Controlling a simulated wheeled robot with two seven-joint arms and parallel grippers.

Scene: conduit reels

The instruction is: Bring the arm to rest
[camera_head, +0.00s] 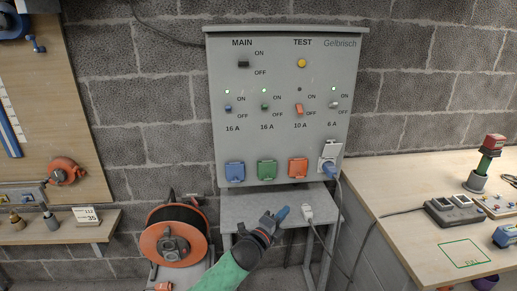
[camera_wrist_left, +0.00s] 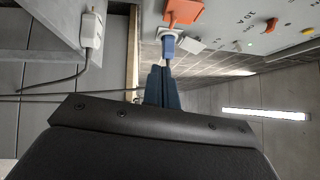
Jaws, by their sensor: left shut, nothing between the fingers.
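My left gripper (camera_head: 281,213) is shut and empty, in front of the grey wall panel (camera_head: 280,90) and over the small grey shelf (camera_head: 240,205) below it. Its dark blue fingers are together in the wrist view (camera_wrist_left: 160,80). A blue plug (camera_head: 328,168) sits in the white socket at the panel's lower right; it also shows in the left wrist view (camera_wrist_left: 168,45), beyond my fingertips and apparently apart from them. My right gripper is not in view.
A white plug (camera_head: 307,213) lies on the shelf, right of my gripper; its cable hangs nearby. An orange cable reel (camera_head: 174,237) stands at the left. A workbench (camera_head: 410,225) with a grey socket block (camera_head: 455,210) is at the right. Blue, green and orange socket covers (camera_head: 267,170) line the panel bottom.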

